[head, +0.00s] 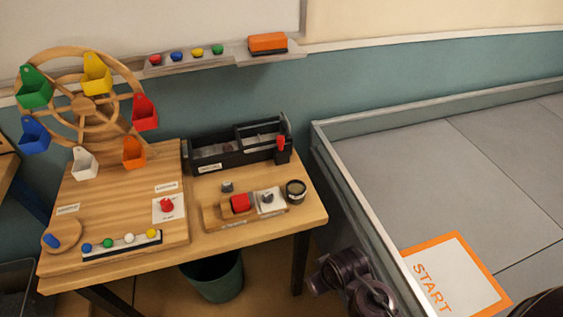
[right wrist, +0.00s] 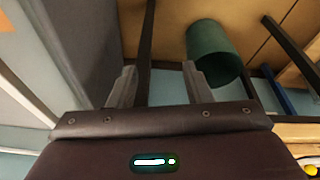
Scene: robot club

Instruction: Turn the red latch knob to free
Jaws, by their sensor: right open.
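A red knob (head: 167,205) sits on a white plate on the raised wooden board (head: 120,190), at its right front part. A blocky red piece (head: 240,202) sits on a small wooden stand to the right of it; I cannot tell for certain which is the latch knob, or its turn angle. My right gripper (right wrist: 160,88) is open and empty in the right wrist view, over floor beside the bench and well away from both red parts. In the head view, dark parts of my right arm show at the bottom, right of the bench. My left gripper is not in view.
A wooden wheel (head: 88,105) with coloured buckets stands at the back left. A black toolbox (head: 238,150) and a dark round cup (head: 295,191) are on the bench. A green bin (head: 214,275) stands under it. A walled grey arena (head: 420,170) lies to the right.

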